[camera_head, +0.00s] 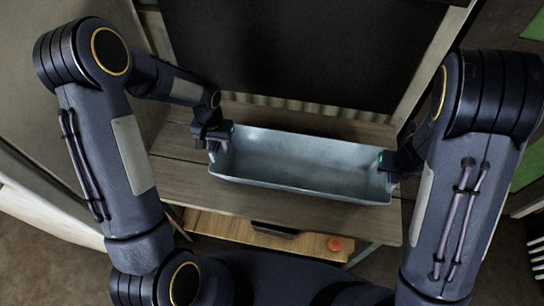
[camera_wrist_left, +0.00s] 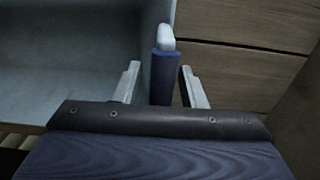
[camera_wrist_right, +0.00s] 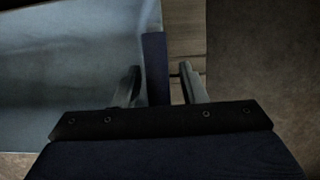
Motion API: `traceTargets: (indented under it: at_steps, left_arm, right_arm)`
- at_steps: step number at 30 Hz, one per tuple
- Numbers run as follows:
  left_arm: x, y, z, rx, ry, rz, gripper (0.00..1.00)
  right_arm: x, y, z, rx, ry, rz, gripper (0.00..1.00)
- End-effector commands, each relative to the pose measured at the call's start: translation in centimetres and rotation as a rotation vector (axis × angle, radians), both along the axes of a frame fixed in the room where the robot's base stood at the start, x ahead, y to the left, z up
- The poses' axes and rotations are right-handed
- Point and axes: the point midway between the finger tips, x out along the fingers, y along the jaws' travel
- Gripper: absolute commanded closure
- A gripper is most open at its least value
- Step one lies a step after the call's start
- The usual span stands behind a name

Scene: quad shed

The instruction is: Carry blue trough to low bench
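The blue trough (camera_head: 300,187), a long pale blue-grey open box, appears empty and lies lengthwise across a planked wooden top (camera_head: 180,180). Whether it rests on the top or is just above it I cannot tell. My left gripper (camera_head: 222,130) is at its left end and my right gripper (camera_head: 388,160) at its right end. In the left wrist view, the fingers (camera_wrist_left: 162,80) stand on either side of the dark blue end piece (camera_wrist_left: 164,75), with a gap showing. In the right wrist view, the fingers (camera_wrist_right: 160,80) likewise straddle a blue end piece (camera_wrist_right: 156,60), with a gap.
A lighter wooden surface (camera_head: 225,225) shows nearer to me, with a black item (camera_head: 275,230) and an orange round thing (camera_head: 335,243) on it. A large dark panel (camera_head: 300,50) stands behind the trough. Brown floor shows at lower left. A white slatted thing (camera_head: 537,255) is at the right edge.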

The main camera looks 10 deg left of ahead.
Motion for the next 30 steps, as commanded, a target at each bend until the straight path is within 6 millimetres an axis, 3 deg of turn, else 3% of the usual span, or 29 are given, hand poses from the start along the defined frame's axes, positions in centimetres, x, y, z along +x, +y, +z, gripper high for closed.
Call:
traceTargets:
  at_steps: [8,11,21,30]
  left_arm:
    - [0.1,0.0,0.5,0.000,-0.002,0.000,0.62]
    - [0.2,0.0,1.9,0.000,-0.005,-0.001,0.62]
    - [0.1,0.0,9.0,0.000,-0.006,0.000,0.62]
    - [0.0,0.0,11.9,0.000,-0.001,0.000,0.62]
  right_arm:
    - [0.0,0.0,0.0,0.000,0.000,0.000,0.62]
    - [0.0,0.0,0.0,0.000,0.000,0.000,0.62]
    - [0.0,0.0,0.0,0.000,0.000,0.000,0.62]
    - [0.0,0.0,0.2,0.000,-0.001,0.001,0.62]
